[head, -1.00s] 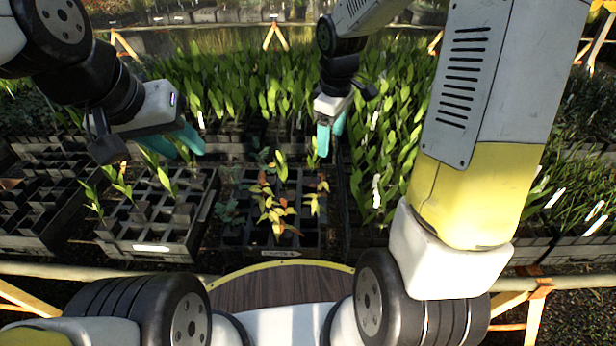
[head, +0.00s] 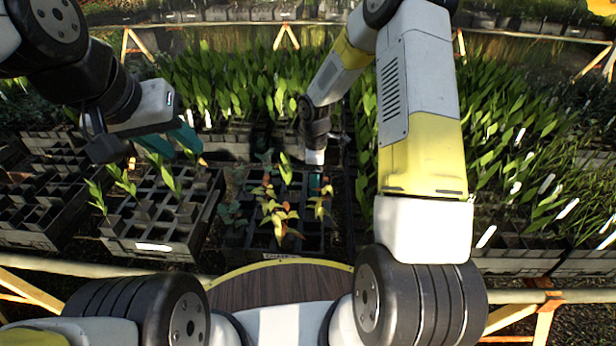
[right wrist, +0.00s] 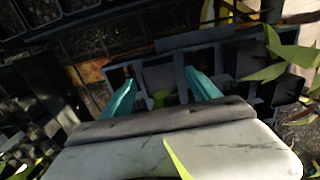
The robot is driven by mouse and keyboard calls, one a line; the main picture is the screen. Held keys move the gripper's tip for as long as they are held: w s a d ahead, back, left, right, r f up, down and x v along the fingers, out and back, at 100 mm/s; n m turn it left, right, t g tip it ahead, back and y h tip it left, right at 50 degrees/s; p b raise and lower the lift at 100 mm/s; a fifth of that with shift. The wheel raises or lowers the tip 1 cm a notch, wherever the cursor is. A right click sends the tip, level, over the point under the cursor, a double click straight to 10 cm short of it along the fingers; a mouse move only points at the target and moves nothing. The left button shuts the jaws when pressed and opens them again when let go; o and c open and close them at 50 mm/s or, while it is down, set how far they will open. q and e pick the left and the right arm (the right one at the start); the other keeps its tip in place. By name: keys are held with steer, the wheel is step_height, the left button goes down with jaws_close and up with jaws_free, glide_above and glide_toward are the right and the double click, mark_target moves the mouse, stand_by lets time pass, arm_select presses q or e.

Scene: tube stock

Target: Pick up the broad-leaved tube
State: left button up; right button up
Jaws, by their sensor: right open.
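The middle black tray (head: 285,250) holds several small plants in its cells: yellow-red leaves (head: 278,215), a broad upright green leaf (head: 286,168) and low blue-green leaves (head: 230,213). I cannot tell for sure which is the broad-leaved tube. My right gripper (head: 316,183) points down at the back right of this tray. In the right wrist view its teal fingers are apart, and a small green leaf (right wrist: 160,98) shows between them. The tube under that leaf is not clear. My left gripper (head: 172,142) hangs above the left tray, its fingers apart and empty.
The left grey tray (head: 150,245) has mostly empty cells and a few green plants (head: 122,178). Dense green plants (head: 225,90) stand behind and to the right (head: 510,170). A rail (head: 100,268) crosses in front of the trays.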

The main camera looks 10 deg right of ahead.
steer(key=shift+f, duration=0.75)
jaws_close()
steer(key=shift+r, duration=0.15)
